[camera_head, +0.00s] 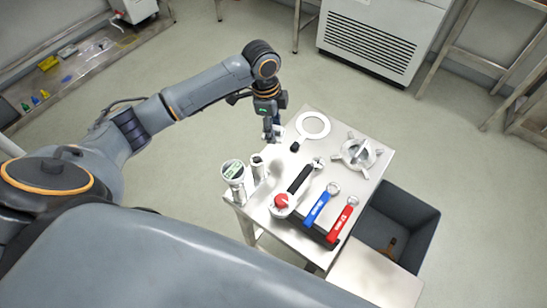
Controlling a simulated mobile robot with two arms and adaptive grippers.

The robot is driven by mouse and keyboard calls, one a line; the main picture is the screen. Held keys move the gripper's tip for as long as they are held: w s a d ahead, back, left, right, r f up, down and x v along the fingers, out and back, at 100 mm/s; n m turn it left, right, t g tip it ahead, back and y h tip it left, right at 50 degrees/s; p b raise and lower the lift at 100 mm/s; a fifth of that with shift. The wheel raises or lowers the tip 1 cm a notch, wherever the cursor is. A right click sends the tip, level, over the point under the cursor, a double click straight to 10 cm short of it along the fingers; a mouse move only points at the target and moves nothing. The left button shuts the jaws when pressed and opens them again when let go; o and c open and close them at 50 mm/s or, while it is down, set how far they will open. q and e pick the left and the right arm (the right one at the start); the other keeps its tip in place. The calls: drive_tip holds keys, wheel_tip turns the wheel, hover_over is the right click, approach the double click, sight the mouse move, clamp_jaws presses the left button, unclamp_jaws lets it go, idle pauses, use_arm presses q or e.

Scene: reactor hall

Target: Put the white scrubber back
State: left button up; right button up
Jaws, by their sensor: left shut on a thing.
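My left gripper (271,131) reaches down at the far left edge of the small steel table (345,222). It is shut on a small white thing (279,131), apparently the white scrubber. The fingers hide most of it, so its shape is hard to tell. My right gripper is not in view.
On the table are a gauge-topped white cylinder (233,171), a smaller cylinder (257,166), a red-knobbed part (281,203), a blue-handled wrench (318,208), a red-handled one (342,221) and a metal valve-like part (358,153). A dark bin (420,222) stands at right.

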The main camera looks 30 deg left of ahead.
sight(274, 156)
use_arm(q)
wheel_tip(274, 156, down, 10)
drive_tip(key=shift+s+p, duration=0.1)
drive_tip(key=shift+p, duration=0.4)
drive_tip(key=shift+f, duration=0.15)
drive_tip(key=o, duration=1)
drive_tip(key=r, duration=0.4)
drive_tip(key=a+r, duration=0.1)
drive_tip(key=r, duration=0.7)
drive_tip(key=shift+s+a+r+b, duration=0.15)
drive_tip(key=shift+s+a+b, duration=0.05)
drive_tip(key=shift+b, duration=0.1)
